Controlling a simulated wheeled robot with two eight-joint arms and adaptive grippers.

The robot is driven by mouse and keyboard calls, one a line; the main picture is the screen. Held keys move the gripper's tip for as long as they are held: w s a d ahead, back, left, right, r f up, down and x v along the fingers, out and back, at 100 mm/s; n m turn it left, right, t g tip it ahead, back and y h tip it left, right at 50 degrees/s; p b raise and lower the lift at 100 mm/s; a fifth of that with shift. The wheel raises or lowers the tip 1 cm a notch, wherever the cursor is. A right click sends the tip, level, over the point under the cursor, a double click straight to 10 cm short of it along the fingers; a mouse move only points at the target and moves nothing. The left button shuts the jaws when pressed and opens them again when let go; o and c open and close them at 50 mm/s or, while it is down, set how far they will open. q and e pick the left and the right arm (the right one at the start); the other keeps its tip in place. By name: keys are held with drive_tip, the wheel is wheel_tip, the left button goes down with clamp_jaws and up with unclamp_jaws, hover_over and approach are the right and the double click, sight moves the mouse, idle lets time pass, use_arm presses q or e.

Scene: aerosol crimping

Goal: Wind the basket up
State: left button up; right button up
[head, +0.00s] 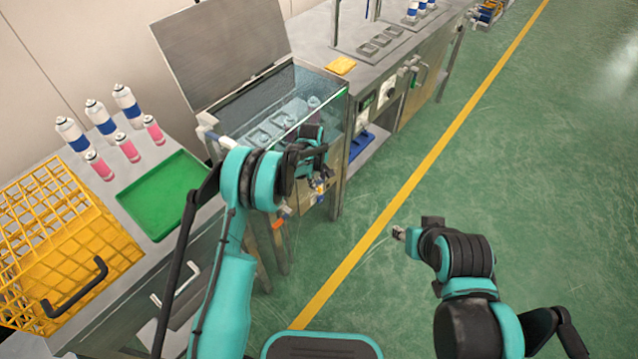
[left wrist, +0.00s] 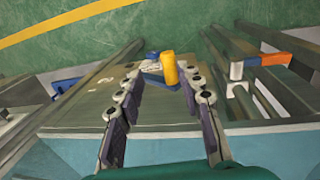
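A water tank (head: 345,112) with glass sides and a raised grey lid (head: 218,48) stands left of centre in the head view. A metal basket with square openings (head: 262,137) sits low inside it, seen through the water. A yellow crank knob (left wrist: 170,69) on a blue arm (left wrist: 152,80) is on the tank's side. My left gripper (left wrist: 161,76) is open, with a finger on either side of the knob; the right finger is closer. I cannot tell if they touch. In the head view my left gripper (head: 320,183) is beside the tank. My right gripper (head: 398,232) hangs over the floor, too small to read.
A yellow wire crate (head: 50,235), a green tray (head: 160,195) and several cans (head: 98,115) stand on the left bench. A steel bench (head: 380,45) continues beyond the tank. The green floor (head: 530,170) at right is clear.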

use_arm(q)
wheel_tip(320, 180, up, 9)
drive_tip(key=s, duration=0.1)
drive_tip(key=shift+a+r, duration=0.2)
drive_tip(key=shift+a, duration=0.15)
drive_tip(key=shift+c, duration=0.3)
